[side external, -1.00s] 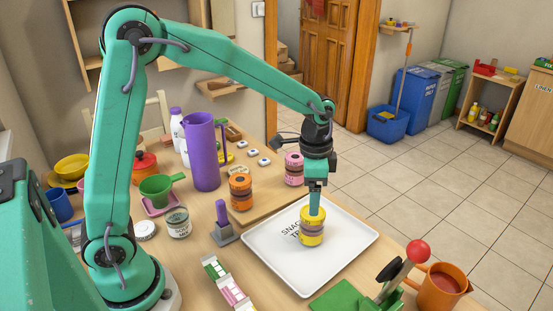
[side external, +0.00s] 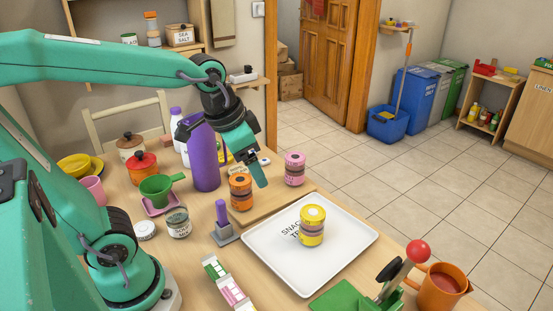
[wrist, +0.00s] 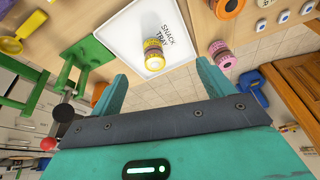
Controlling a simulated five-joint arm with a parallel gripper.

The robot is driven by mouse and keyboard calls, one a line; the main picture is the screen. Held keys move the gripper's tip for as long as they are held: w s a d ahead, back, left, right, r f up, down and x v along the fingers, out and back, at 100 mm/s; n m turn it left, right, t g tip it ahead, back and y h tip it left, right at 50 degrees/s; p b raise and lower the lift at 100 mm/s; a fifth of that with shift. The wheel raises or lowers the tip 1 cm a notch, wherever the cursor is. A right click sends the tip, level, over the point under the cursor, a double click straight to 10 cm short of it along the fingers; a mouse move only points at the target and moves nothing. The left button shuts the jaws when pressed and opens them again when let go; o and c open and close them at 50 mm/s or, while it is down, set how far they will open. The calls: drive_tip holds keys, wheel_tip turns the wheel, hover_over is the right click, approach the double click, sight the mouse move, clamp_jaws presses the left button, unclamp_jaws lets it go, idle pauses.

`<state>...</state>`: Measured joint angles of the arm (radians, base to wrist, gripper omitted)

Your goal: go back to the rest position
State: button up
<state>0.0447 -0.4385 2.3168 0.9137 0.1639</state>
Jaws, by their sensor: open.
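My gripper (side external: 259,181) is in the air above the wooden board, left of and higher than the white tray, with its fingers pointing down. In the wrist view both fingers of my gripper (wrist: 161,72) are apart with nothing between them. A yellow-and-brown striped cylinder (side external: 312,226) stands upright on the white snack tray (side external: 352,258), clear of my gripper. The cylinder (wrist: 154,56) and the tray (wrist: 108,38) also show beyond my fingers in the wrist view.
An orange striped cylinder (side external: 241,192) and a pink one (side external: 294,169) stand on the wooden board (side external: 268,203). A red-knobbed lever (side external: 417,251) and an orange mug (side external: 442,288) are at the front right.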

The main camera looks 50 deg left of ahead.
drive_tip(key=s+a+n+t, duration=0.1)
drive_tip(key=s+n, duration=0.1)
drive_tip(key=s, duration=0.4)
drive_tip(key=shift+a+r+t, duration=0.15)
drive_tip(key=shift+t, duration=0.15)
idle(1.2)
